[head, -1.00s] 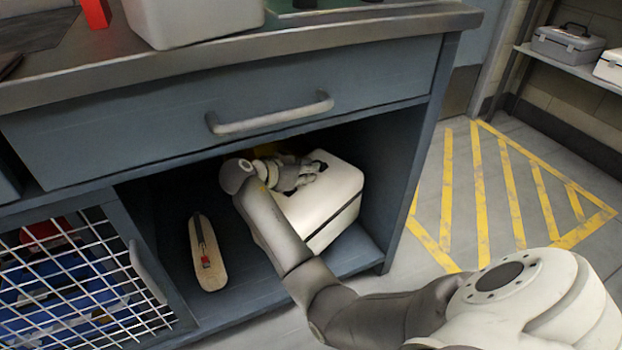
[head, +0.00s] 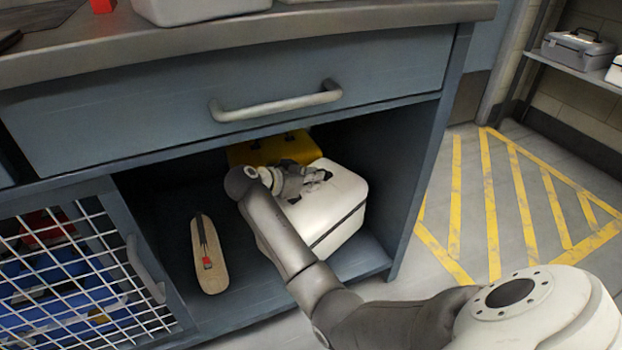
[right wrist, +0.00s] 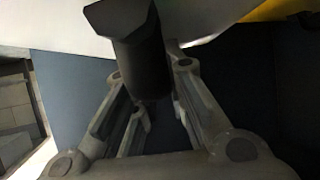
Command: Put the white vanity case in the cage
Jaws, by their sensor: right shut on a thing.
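The white vanity case (head: 335,205) stands on the floor of the open cabinet bay, at its right side. It is a white box with a dark seam and dark fittings on top. My right gripper (head: 305,183) is at the top of the case, shut on its handle; fingers and arm hide much of the top. In the right wrist view a dark handle-like bar (right wrist: 140,55) lies between the fingers, with white surface behind. The cage (head: 75,265) is the wire-mesh-fronted compartment at the left, with red and blue things behind its mesh. My left gripper is not in view.
A yellow case (head: 290,148) stands behind the white one. A wooden board-like item (head: 207,255) lies left of it. A closed drawer (head: 240,85) and the worktop (head: 360,18) are above. Floor with yellow stripes (head: 490,205) is clear at the right.

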